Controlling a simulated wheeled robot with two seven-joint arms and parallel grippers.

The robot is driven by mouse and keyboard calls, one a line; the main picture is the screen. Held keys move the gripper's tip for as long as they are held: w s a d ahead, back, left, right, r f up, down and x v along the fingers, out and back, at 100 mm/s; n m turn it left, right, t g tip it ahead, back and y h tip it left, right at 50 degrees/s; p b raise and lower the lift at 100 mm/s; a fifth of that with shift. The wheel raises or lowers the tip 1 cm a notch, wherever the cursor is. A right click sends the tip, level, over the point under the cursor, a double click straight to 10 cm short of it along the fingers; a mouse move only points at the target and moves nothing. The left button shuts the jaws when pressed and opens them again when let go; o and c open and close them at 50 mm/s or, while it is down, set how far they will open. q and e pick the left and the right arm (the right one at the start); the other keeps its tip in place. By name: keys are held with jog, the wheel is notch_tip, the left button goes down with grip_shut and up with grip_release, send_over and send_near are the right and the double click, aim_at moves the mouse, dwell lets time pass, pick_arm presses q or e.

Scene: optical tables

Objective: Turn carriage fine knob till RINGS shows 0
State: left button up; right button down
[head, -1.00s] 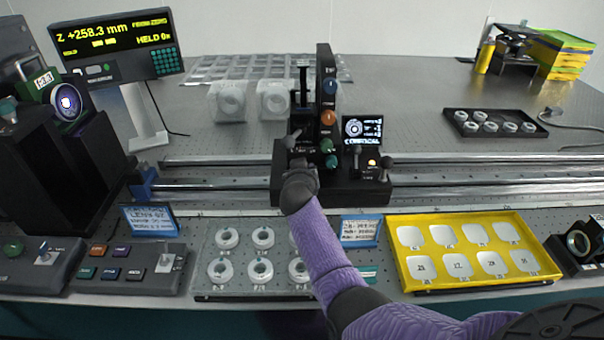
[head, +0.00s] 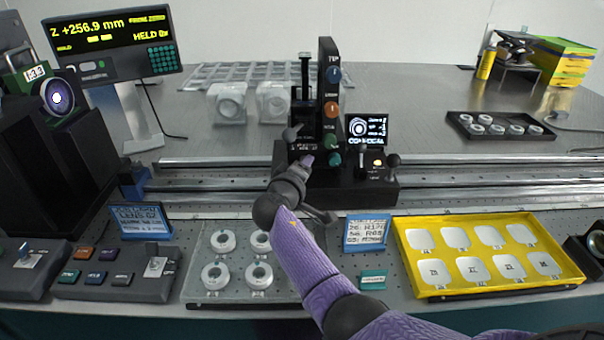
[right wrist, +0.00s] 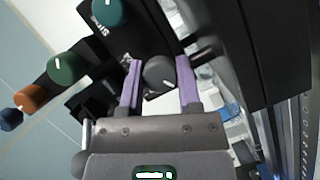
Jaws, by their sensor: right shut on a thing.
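My right gripper (head: 306,166) reaches the front of the black carriage (head: 340,185) on the rail. In the head view this knob is hidden by the gripper. The small screen (head: 366,131) beside the carriage post shows a ring pattern and several short text lines; its RINGS value is too small to read. The large readout (head: 112,36) shows Z +256.9 mm. My left gripper is out of view.
Blue, orange and green knobs (head: 332,108) run up the post above the gripper. Black levers (head: 393,160) stand right of it. A clear tray of white rings (head: 234,284), a blue-framed card (head: 366,234) and a yellow tray (head: 408,262) lie in front of the rail.

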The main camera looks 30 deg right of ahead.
jog(key=shift+s+d+f+n+h+b, duration=0.15)
jog(key=shift+n+h+b, duration=0.15)
jog(key=shift+n, duration=0.25)
jog(key=shift+w+f+n+h+b, duration=0.1)
jog(key=shift+n+h+b, duration=0.2)
jog(key=shift+n, duration=0.25)
jog(key=n+h+b, duration=0.1)
jog(key=n, duration=0.1)
jog(key=shift+n, duration=0.3)
jog(key=n+t, duration=0.1)
jog(key=n, duration=0.2)
jog(key=shift+t+h+b, duration=0.3)
jog(key=shift+t+b, duration=0.1)
jog(key=n+t, duration=0.1)
jog(key=n, duration=0.2)
jog(key=shift+n, duration=0.3)
jog(key=n+t, duration=0.1)
jog(key=n, duration=0.2)
jog(key=shift+s+n+t+b, duration=0.1)
jog(key=shift+n+t+b, duration=0.25)
jog(key=shift+n+t, duration=0.55)
jog(key=shift+n, duration=0.8)
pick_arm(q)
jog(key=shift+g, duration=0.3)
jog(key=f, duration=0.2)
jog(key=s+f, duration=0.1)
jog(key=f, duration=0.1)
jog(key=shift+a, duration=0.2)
